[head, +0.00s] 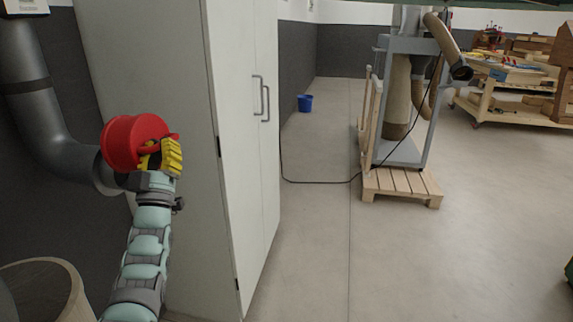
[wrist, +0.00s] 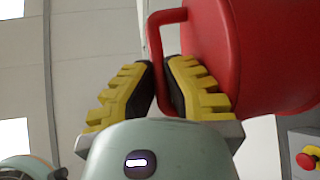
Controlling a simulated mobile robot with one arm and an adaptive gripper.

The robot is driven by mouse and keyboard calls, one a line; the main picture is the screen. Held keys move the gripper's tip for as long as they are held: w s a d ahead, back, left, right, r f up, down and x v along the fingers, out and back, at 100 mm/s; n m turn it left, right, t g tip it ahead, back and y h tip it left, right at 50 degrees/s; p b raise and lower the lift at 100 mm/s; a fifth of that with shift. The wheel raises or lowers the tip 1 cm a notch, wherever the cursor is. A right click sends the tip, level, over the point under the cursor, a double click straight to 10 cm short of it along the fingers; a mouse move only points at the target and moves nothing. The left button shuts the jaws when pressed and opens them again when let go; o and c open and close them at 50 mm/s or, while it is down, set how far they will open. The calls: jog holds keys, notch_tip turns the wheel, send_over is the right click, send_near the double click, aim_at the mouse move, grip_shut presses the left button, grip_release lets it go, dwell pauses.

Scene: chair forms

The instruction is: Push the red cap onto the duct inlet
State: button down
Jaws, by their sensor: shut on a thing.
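The red cap (head: 133,140) is a round red cap with a handle, at the left in the head view. My gripper (head: 160,157), with yellow ridged fingers, is shut on the cap's handle. In the wrist view the red cap (wrist: 255,50) fills the upper right, and the handle bar runs between the two fingers (wrist: 160,88). The duct (head: 40,115) is a dark grey bent pipe on the left, and its end flange (head: 104,172) shows just left of and below the cap. The cap covers part of that end; I cannot tell whether they touch.
A tall pale cabinet (head: 245,130) stands close to the right of my gripper. A round bin-like rim (head: 68,275) is at the lower left.

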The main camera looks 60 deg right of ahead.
notch_tip(320, 180, down, 6)
jog(key=w+m+g+h+b, duration=0.1)
jog(key=m+b, duration=0.2)
jog(key=b, duration=0.5)
jog(key=shift+a+f+g, duration=0.25)
jog(key=shift+a+g, duration=0.05)
jog(key=shift+g, duration=0.1)
dwell(1.6)
jog(key=shift+w+f, duration=0.2)
jog(key=shift+f, duration=0.1)
dwell(0.4)
jog(key=shift+w+a+f+b, duration=0.2)
jog(key=shift+w+f+b, duration=0.3)
jog(key=shift+b, duration=0.4)
jog(key=shift+f, duration=0.15)
jog(key=shift+w+a+b, duration=0.2)
jog(key=shift+w+b, duration=0.25)
jog(key=shift+w, duration=0.05)
jog(key=shift+w+a+b, duration=0.15)
jog(key=shift+w+b, duration=0.35)
jog(key=shift+w, duration=0.15)
dwell(1.3)
